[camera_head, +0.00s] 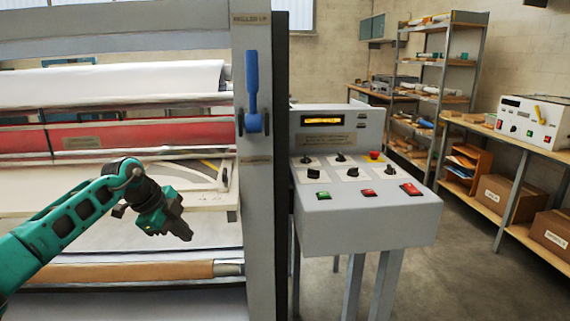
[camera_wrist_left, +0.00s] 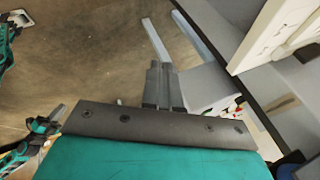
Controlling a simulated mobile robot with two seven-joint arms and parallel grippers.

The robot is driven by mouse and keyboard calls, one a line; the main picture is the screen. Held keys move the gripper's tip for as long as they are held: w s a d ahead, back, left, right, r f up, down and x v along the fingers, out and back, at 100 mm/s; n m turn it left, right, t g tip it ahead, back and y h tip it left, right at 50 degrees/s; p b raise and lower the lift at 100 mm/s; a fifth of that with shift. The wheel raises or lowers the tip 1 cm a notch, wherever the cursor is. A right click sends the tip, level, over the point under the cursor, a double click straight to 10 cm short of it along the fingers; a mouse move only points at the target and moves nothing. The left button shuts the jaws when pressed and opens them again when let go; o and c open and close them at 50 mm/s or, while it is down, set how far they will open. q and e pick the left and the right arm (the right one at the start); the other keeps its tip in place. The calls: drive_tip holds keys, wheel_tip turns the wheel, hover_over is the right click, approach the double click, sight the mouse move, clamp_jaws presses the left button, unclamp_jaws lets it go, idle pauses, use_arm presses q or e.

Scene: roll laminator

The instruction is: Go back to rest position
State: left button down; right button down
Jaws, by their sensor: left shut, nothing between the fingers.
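My left gripper (camera_head: 182,232) is shut and empty, held in front of the laminator at the left of the head view. Its closed fingers (camera_wrist_left: 163,75) also show in the left wrist view. The laminator has a red roller (camera_head: 140,134), a white film roll (camera_head: 120,82) and a blue lever (camera_head: 252,95) on its grey upright. My gripper is apart from the lever and from the control panel (camera_head: 365,215).
The control panel, with green and red buttons, stands right of the upright. A brown roll (camera_head: 130,272) lies low on the laminator. A workbench (camera_head: 505,135) with a white device (camera_head: 532,121) and cardboard boxes (camera_head: 505,197) is at the right. The floor (camera_head: 465,265) between is clear.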

use_arm(q)
drive_tip(key=s+d+f+t+h, duration=0.1)
drive_tip(key=s+d+f+h, duration=0.1)
drive_tip(key=s+d+h, duration=0.35)
drive_tip(key=s+d+f+t+h, duration=0.2)
drive_tip(key=d, duration=0.6)
drive_tip(key=s+d+f+t+h, duration=0.1)
drive_tip(key=s+d+f+h, duration=0.25)
drive_tip(key=d, duration=0.25)
drive_tip(key=s+a+f+n+t+y, duration=0.1)
drive_tip(key=s+a+f+n+y, duration=0.5)
drive_tip(key=s, duration=0.6)
drive_tip(key=s+a+f+n+t+y, duration=0.1)
drive_tip(key=s+a+f+n+y, duration=0.6)
drive_tip(key=s+f+n, duration=0.4)
drive_tip(key=shift+s+a+n+t, duration=0.4)
drive_tip(key=shift+s+a+n, duration=0.1)
drive_tip(key=shift+a, duration=0.1)
